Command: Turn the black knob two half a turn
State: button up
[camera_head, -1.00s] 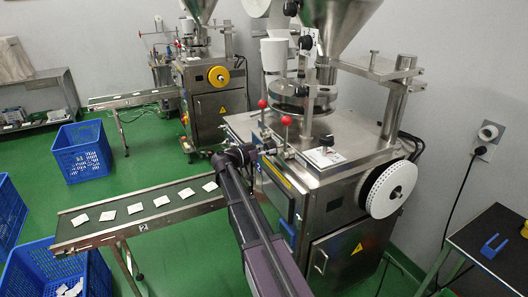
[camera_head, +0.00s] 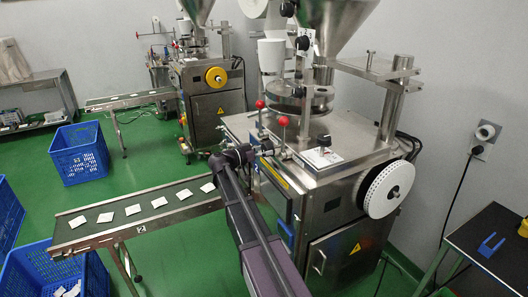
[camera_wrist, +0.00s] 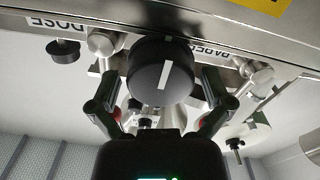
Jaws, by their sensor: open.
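In the wrist view a round black knob (camera_wrist: 161,76) with a white pointer line faces me at the middle. The line is slightly tilted from the picture's vertical. My gripper (camera_wrist: 158,98) is open, with one finger on each side of the knob and visible gaps between them. In the head view my gripper (camera_head: 262,149) is up against the side of the near steel packing machine (camera_head: 325,198), below the red-tipped levers. The knob cannot be made out there behind my gripper and arm.
In the wrist view, steel posts (camera_wrist: 255,76) stand close beside the fingers, and a smaller black knob (camera_wrist: 63,50) is at left near a "DOSE" label. In the head view a conveyor (camera_head: 140,217) with several teabags runs left. A dark table (camera_head: 490,245) is at right.

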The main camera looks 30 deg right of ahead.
jog(key=a, duration=1.1)
jog(key=shift+s+a, duration=0.2)
jog(key=shift+a, duration=0.15)
jog(key=s+a+f+n+y+p, duration=0.1)
jog(key=s+f+n+y+p, duration=0.2)
jog(key=s+f+n+y, duration=0.65)
jog(key=s+a+f+n+y+p, duration=0.1)
jog(key=s+a+y, duration=0.3)
jog(key=s, duration=0.4)
jog(key=s+a+f+n+y+p, duration=0.1)
jog(key=s+a+f+n+y, duration=0.2)
jog(key=s+a, duration=0.4)
jog(key=shift+s+n+g+y, duration=0.3)
jog(key=shift+s+n+y, duration=0.2)
jog(key=shift+y, duration=0.25)
jog(key=shift+a, duration=0.1)
